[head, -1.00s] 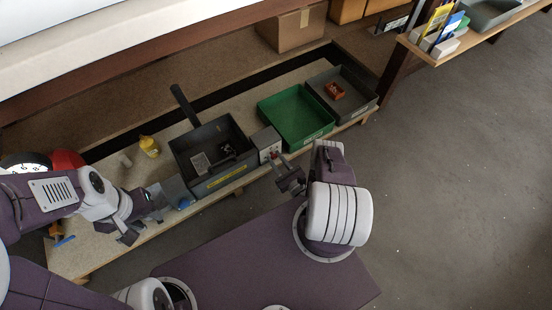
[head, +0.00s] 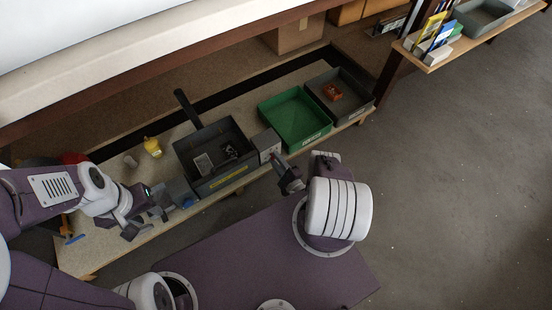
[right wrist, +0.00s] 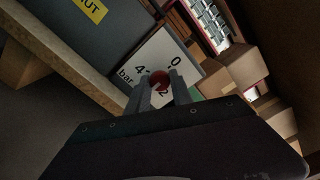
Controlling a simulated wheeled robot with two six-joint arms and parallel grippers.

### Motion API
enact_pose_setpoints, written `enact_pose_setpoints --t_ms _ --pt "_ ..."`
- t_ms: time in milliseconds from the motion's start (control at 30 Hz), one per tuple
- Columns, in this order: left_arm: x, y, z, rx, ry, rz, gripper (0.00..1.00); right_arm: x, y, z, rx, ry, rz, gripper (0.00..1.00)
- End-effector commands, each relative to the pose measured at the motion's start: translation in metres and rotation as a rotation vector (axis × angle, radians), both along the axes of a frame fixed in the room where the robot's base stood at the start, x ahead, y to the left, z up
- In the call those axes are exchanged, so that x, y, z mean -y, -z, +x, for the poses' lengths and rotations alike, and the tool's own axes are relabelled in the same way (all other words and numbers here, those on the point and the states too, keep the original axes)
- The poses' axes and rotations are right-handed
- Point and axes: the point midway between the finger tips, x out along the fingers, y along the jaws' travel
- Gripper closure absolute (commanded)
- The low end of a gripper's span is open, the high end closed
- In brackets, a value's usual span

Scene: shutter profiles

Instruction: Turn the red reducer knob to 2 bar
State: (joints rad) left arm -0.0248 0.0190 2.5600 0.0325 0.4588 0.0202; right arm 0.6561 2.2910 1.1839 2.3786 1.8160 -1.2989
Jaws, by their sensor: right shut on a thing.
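My right gripper (right wrist: 162,90) is shut on the knob, with one grey finger on each side. The fingers hide part of the knob and plate, and I cannot tell its exact setting. In the head view the pale reducer box (head: 267,146) stands between the dark bin and the green tray, with my right gripper (head: 276,160) at its front. My left gripper (head: 143,218) is over the bench's front edge, its jaws unclear.
A dark grey bin (head: 213,181) with a yellow label stands left of the reducer box. A green tray (head: 318,137) and another dark tray (head: 361,108) stand to its right. A yellow bottle (head: 152,147) stands behind my left gripper. The floor at right is clear.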

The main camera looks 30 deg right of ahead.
Motion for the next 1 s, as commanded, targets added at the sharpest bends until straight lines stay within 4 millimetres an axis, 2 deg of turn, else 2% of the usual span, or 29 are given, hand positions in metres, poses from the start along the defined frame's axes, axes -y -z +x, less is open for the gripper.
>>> enact_pose_setpoints --t_ms 600,1000 --pt "0.0 -0.023 0.0 0.0 0.0 0.0 0.64 0.0 -0.002 -0.001 0.044 0.001 -0.577 1.0" --pt "0.0 -0.032 0.0 0.0 0.0 0.0 0.64 0.0 -0.002 0.0 0.067 0.001 -0.878 1.0"
